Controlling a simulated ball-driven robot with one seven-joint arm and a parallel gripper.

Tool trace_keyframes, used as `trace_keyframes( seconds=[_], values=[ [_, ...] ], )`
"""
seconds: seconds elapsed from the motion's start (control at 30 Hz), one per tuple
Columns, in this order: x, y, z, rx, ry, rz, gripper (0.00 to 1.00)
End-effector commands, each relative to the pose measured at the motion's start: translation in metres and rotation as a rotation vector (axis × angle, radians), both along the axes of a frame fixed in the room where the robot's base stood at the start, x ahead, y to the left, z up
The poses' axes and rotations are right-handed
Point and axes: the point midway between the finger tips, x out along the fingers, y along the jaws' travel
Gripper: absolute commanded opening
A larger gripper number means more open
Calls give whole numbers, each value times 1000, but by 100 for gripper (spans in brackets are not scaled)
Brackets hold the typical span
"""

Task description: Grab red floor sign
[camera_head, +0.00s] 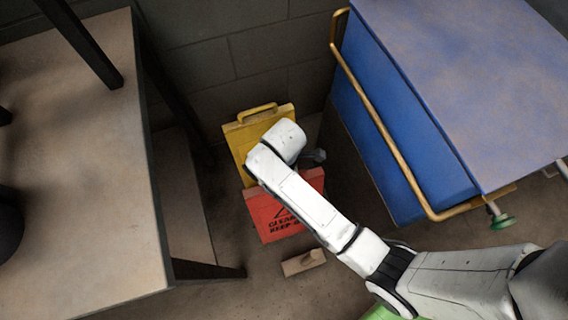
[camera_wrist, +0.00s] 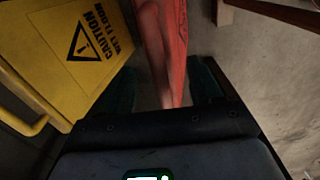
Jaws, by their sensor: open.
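The red floor sign (camera_head: 268,222) with black lettering stands on the floor in the head view, its upper part partly covered by my arm. In the wrist view the red sign (camera_wrist: 172,38) is seen nearly edge-on and reaches down between the fingers of my gripper (camera_wrist: 162,85). The dark fingers stand apart, one on each side of it. I cannot tell whether either finger touches it. In the head view my gripper is mostly hidden by the wrist.
A yellow caution sign (camera_head: 238,140) stands just behind the red one, close to the left finger in the wrist view (camera_wrist: 68,50). A blue cart (camera_head: 460,80) is on the right, a table (camera_head: 75,190) on the left. A small wooden block (camera_head: 303,263) lies in front.

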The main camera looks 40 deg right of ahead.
Motion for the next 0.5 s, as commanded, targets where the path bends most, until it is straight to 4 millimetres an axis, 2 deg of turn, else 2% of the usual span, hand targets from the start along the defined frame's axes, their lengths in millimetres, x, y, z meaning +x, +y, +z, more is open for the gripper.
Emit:
trace_keyframes(
  seconds=[0.03,0.2,0.5],
  values=[
    [-1,0,-13,0,2,-1,64],
    [-1,0,-36,-1,1,-1,64],
    [-1,0,-38,0,0,-1,62]
  ],
)
